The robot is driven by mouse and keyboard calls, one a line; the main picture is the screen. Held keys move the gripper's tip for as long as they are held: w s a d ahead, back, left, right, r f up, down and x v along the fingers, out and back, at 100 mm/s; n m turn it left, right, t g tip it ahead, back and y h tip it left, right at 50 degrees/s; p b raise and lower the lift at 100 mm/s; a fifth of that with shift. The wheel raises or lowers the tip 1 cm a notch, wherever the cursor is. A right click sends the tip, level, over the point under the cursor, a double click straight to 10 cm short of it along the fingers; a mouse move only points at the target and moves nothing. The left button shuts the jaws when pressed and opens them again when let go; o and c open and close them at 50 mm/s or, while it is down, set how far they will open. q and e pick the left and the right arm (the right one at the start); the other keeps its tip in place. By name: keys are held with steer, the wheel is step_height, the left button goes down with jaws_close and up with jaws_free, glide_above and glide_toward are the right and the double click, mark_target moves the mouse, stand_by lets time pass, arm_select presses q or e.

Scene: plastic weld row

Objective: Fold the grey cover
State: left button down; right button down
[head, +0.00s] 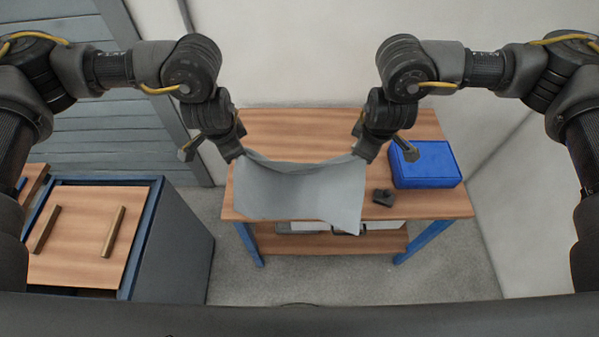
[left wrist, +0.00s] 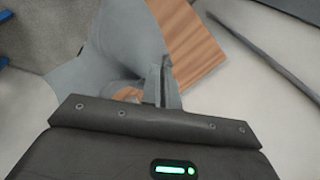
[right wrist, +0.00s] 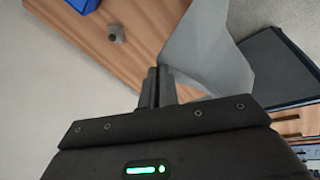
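The grey cover (head: 300,193) hangs between my two grippers above the wooden bench, its top edge sagging in the middle and its lower edge reaching past the bench's front edge. My left gripper (head: 238,154) is shut on the cover's upper left corner; the cloth also shows at the fingers in the left wrist view (left wrist: 125,45). My right gripper (head: 360,157) is shut at the cover's upper right corner; the cloth spreads from its fingers in the right wrist view (right wrist: 205,50). The cover hides part of the bench top.
The wooden bench (head: 300,125) has blue legs and a lower shelf. A blue case (head: 425,165) and a small dark object (head: 383,197) sit on its right side. A grey cabinet (head: 175,245) with a wooden top and two wooden bars stands at left.

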arm_select(q)
steer(key=shift+s+r, duration=0.2)
steer(key=shift+s, duration=0.2)
arm_select(e)
steer(key=shift+s+r, duration=0.2)
steer(key=shift+s, duration=0.2)
arm_select(q)
steer(key=shift+w+f, duration=0.15)
steer(key=shift+w, duration=0.1)
arm_select(e)
steer(key=shift+w+f, duration=0.15)
steer(key=shift+w, duration=0.1)
arm_select(q)
steer(key=shift+s, duration=0.2)
arm_select(e)
steer(key=shift+s, duration=0.15)
